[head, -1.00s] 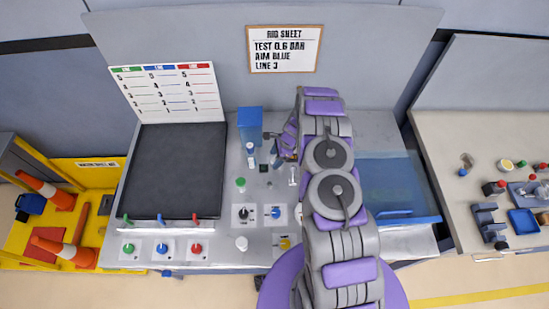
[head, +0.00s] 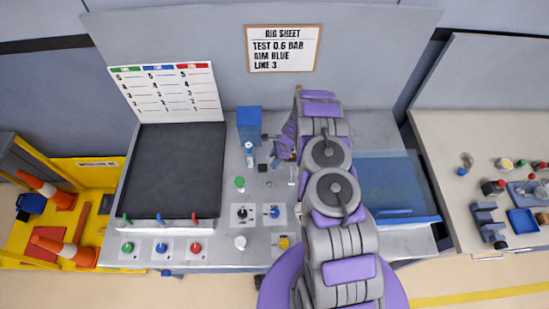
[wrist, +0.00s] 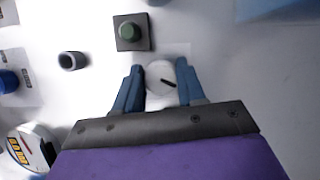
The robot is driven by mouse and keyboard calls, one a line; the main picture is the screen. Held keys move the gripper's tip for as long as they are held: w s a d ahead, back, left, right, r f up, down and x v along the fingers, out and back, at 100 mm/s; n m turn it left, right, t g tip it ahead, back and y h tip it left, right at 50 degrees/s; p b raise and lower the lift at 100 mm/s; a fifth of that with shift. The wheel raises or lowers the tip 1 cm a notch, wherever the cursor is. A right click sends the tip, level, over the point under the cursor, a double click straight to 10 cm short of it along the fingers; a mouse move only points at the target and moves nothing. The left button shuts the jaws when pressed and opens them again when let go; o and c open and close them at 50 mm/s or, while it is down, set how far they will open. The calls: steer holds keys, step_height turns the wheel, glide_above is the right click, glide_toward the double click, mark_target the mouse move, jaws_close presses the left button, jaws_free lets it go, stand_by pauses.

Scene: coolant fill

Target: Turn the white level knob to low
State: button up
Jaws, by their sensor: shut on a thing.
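In the head view my gripper (head: 280,150) is at the middle of the bench, partly behind my arm, and I cannot make out the knob there. No level markings can be read around the knob.
A blue box (head: 249,125) stands behind on the bench. A blue tray (head: 395,190) lies right of my arm. A dark panel (head: 178,170) is at left.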

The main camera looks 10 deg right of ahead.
steer(key=shift+d, duration=0.4)
steer(key=shift+c, duration=0.9)
steer(key=shift+w+f+n+b, duration=0.15)
steer(key=shift+n+b, duration=0.15)
steer(key=shift+b, duration=0.25)
steer(key=shift+w+n+g+b, duration=0.15)
steer(key=shift+n+g+b, duration=0.25)
steer(key=shift+n+b, duration=0.65)
steer(key=shift+n+g+b, duration=0.4)
steer(key=shift+n+b, duration=0.35)
steer(key=shift+r+n, duration=0.2)
steer(key=shift+n, duration=0.2)
steer(key=o, duration=1.1)
steer(key=shift+d, duration=0.15)
steer(key=shift+c, duration=0.2)
